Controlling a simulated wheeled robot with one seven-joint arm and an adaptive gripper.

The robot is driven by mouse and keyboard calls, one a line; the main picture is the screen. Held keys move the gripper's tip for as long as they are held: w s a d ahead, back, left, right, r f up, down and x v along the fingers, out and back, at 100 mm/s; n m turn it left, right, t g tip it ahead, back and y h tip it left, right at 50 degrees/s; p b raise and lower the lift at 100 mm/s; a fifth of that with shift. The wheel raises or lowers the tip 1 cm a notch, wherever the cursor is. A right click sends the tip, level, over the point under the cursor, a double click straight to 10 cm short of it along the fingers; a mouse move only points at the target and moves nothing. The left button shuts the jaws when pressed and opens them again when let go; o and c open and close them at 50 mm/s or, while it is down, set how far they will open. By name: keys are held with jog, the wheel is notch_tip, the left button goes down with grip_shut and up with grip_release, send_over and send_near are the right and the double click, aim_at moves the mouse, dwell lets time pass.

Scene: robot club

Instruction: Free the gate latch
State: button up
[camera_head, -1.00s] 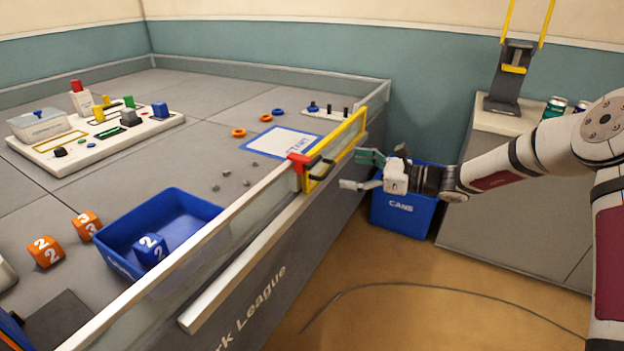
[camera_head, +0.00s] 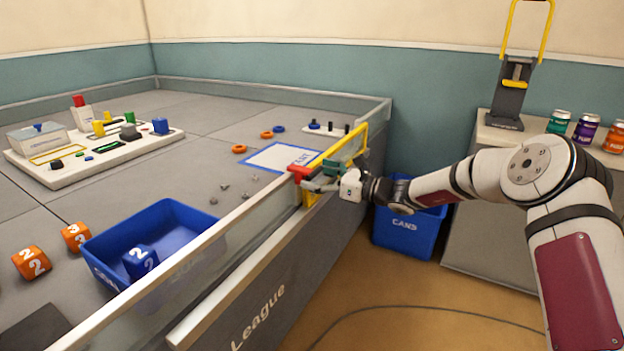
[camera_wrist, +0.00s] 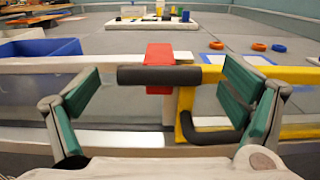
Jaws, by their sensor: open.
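The yellow gate (camera_head: 352,142) stands in the wall of the field. The latch, a red block (camera_wrist: 158,57) with a black bar (camera_wrist: 160,75) across it, sits at the gate's left end. In the head view the red block (camera_head: 300,172) shows just beyond my gripper (camera_head: 320,182). In the wrist view my gripper (camera_wrist: 163,80) is open, one green-padded finger on each side of the black bar. It holds nothing; I cannot tell if either finger touches the bar. A black gate handle (camera_wrist: 205,136) hangs below the bar on the yellow frame.
The field wall's top rail (camera_head: 235,215) runs along the front. A blue bin (camera_head: 170,229) with a blue cube stands inside, left. A blue cans bin (camera_head: 405,236) is on the floor behind my arm. A grey cabinet (camera_head: 468,222) bearing cans stands at right.

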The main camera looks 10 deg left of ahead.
jog(key=shift+x, duration=0.8)
jog(key=shift+c, duration=0.2)
jog(key=c, duration=1.7)
jog(key=shift+o, duration=0.2)
jog(key=shift+r, duration=0.1)
jog(key=shift+r, duration=0.1)
